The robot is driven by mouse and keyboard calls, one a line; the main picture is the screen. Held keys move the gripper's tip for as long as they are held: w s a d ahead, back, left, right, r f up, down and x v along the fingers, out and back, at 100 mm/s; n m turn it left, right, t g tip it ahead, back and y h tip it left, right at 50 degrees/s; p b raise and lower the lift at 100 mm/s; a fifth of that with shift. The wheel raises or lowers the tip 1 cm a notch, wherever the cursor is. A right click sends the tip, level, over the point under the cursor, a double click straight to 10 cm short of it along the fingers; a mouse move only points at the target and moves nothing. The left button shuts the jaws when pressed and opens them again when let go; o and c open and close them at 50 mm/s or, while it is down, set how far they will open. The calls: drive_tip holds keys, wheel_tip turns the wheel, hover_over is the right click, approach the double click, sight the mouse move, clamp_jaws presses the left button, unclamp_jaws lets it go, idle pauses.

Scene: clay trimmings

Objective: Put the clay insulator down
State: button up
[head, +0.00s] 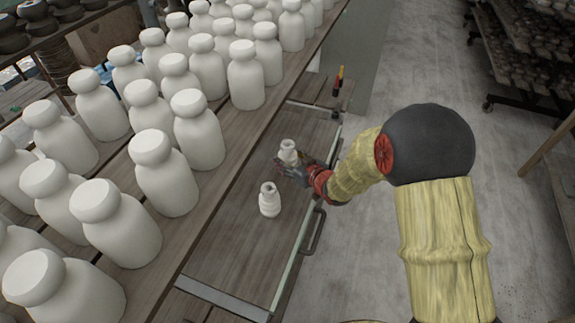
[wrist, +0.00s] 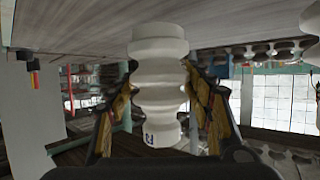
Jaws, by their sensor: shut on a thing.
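My gripper (head: 294,170) is shut on a white ribbed clay insulator (head: 288,150), low over the wooden work surface (head: 232,240). In the wrist view, the held insulator (wrist: 159,85) sits between the two fingers, with small blue marks near one end. That view looks upside down, with the wood along its top. The insulator's wide end is close to the wood; I cannot tell whether it touches. A second white clay insulator (head: 269,199) stands upright on the same surface, nearer in the head view and apart from my gripper.
Rows of large white bottle-shaped pieces (head: 190,130) stand on a raised board left of the work surface. A small object with red and yellow parts (head: 338,82) is at the far end. Bare wood lies nearer than the second insulator.

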sight(288, 163)
drive_tip(key=shift+w+a+f+b, duration=0.15)
drive_tip(key=shift+f+b, duration=0.1)
drive_tip(key=shift+f, duration=0.55)
drive_tip(key=shift+w+d+f+b, duration=0.1)
drive_tip(key=shift+f+b, duration=0.15)
drive_tip(key=shift+f, duration=0.55)
drive_tip(key=shift+f, duration=0.2)
drive_tip(key=o, duration=1.7)
drive_tip(key=shift+s, duration=0.1)
